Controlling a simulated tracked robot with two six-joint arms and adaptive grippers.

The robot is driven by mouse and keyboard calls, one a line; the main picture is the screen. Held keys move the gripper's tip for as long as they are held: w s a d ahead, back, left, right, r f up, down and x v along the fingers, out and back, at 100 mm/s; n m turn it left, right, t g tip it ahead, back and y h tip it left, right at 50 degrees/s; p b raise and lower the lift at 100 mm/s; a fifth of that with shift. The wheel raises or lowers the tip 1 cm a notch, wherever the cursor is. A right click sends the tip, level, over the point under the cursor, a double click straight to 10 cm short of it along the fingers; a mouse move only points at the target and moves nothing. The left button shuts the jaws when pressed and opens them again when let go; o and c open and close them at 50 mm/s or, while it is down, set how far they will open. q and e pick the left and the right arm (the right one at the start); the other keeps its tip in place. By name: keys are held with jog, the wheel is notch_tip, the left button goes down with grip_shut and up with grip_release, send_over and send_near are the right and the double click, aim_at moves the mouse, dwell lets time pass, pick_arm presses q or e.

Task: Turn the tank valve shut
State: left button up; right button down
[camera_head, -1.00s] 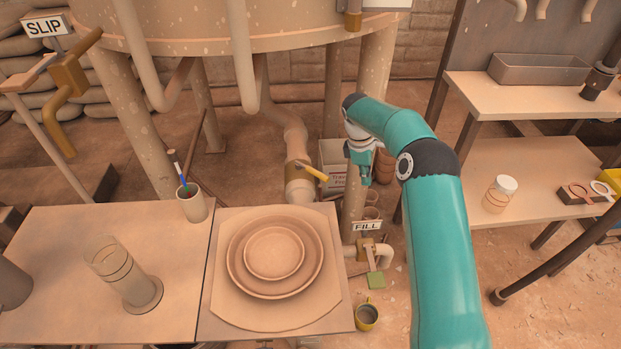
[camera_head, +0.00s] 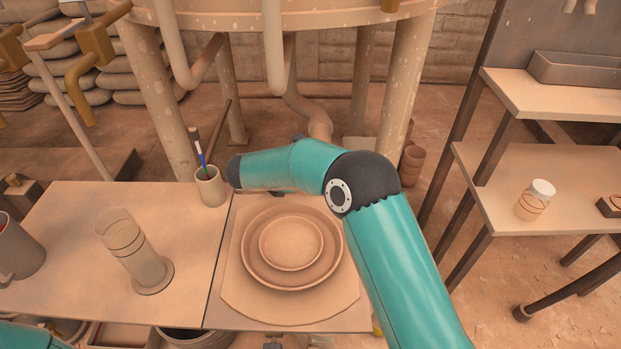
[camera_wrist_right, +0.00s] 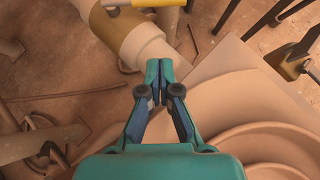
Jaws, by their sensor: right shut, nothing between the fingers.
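The tank valve's yellow handle (camera_wrist_right: 150,3) shows at the top edge of the right wrist view, partly cut off. It lies across the brass-coloured valve body (camera_wrist_right: 128,30) on the thick pale outlet pipe (camera_wrist_right: 146,52). My right gripper (camera_wrist_right: 159,72) is shut and empty. In that view its fingertips appear just below the pipe's end, apart from the handle. In the head view my right arm hides the valve and the right gripper; only the upper outlet pipe (camera_head: 319,124) shows. My left gripper is out of view.
A bench holds stacked round dishes (camera_head: 290,244), a clear cylinder (camera_head: 133,252) and a tool cup (camera_head: 210,187). The tank (camera_head: 290,20) and its legs stand behind. Shelves (camera_head: 540,175) with a jar (camera_head: 535,200) are at the right.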

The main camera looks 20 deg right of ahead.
jog(key=b+x, duration=0.1)
jog(key=x, duration=0.6)
jog(key=shift+d+f+b, duration=0.1)
jog(key=shift+f+b, duration=0.15)
jog(key=shift+b, duration=0.15)
jog(key=shift+w+d+r, duration=0.1)
jog(key=shift+w+d, duration=0.15)
jog(key=shift+d, duration=0.3)
jog(key=shift+w+d+r, duration=0.1)
jog(key=shift+w+d, duration=0.15)
jog(key=shift+d, duration=0.35)
jog(key=shift+w+d+r+b, duration=0.1)
jog(key=shift+w+d+b, duration=0.1)
jog(key=shift+d, duration=0.15)
jog(key=shift+w+d+r+b, duration=0.1)
jog(key=shift+d+b, duration=0.05)
jog(key=shift+d, duration=0.2)
